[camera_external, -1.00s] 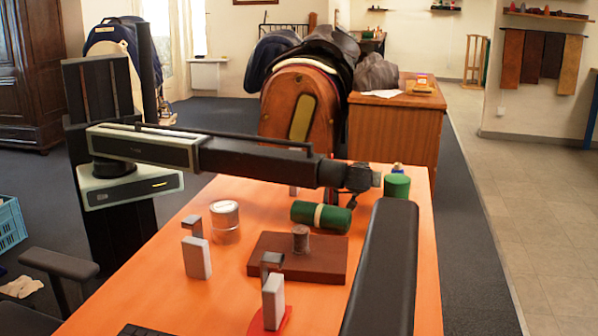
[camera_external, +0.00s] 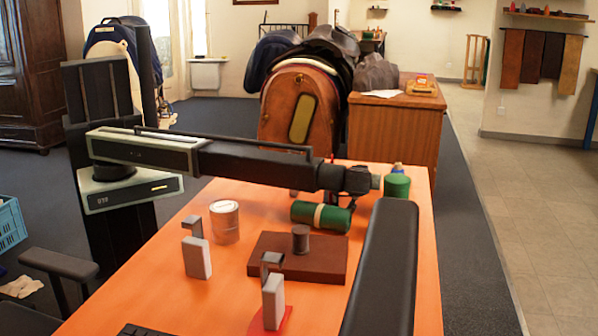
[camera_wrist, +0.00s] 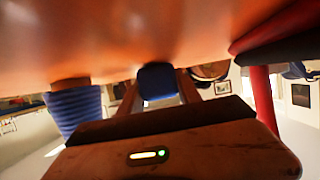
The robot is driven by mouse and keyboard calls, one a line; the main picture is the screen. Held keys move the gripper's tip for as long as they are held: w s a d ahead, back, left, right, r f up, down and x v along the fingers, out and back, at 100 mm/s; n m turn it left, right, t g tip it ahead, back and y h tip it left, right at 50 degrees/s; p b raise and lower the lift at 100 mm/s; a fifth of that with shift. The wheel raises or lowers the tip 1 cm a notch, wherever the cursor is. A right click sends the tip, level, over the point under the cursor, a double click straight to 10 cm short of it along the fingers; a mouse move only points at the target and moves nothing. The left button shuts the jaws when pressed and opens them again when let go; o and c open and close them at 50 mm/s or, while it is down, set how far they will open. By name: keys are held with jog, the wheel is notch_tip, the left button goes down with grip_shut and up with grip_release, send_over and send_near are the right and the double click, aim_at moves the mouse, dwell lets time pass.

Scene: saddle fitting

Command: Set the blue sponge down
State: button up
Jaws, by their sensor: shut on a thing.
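In the wrist view, my gripper (camera_wrist: 158,92) has its two fingers on either side of a small blue block, the blue sponge (camera_wrist: 157,80). The fingers are shut on it. The sponge is close to the orange surface that fills the top of this view; I cannot tell whether it touches. In the external view, my arm reaches right across the orange table (camera_external: 130,290) to its far part. My fingers and the sponge cannot be made out there, behind the arm's end.
A green roll (camera_external: 320,216) lies near my arm's end, with a green can (camera_external: 396,186) to its right. A brown block (camera_external: 300,262), a pale tin (camera_external: 225,222) and a long black pad (camera_external: 385,270) are nearer. A blue ribbed thing (camera_wrist: 75,108) shows in the wrist view.

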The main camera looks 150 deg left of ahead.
jog(key=shift+s+d+f, duration=0.3)
jog(key=shift+s+f, duration=0.1)
jog(key=o, duration=1.4)
jog(key=shift+s+b, duration=0.1)
jog(key=shift+b, duration=0.25)
jog(key=shift+o, duration=0.2)
jog(key=shift+d, duration=0.1)
jog(key=p+v, duration=0.1)
jog(key=v, duration=0.1)
jog(key=p+v, duration=0.1)
jog(key=v, duration=0.1)
jog(key=r+p+v, duration=0.1)
jog(key=p+v, duration=0.1)
jog(key=shift+a+f, duration=0.1)
jog(key=shift+a, duration=0.25)
notch_tip(320, 180, up, 7)
jog(key=p, duration=0.6)
jog(key=shift+a, duration=0.25)
jog(key=shift+f, duration=0.25)
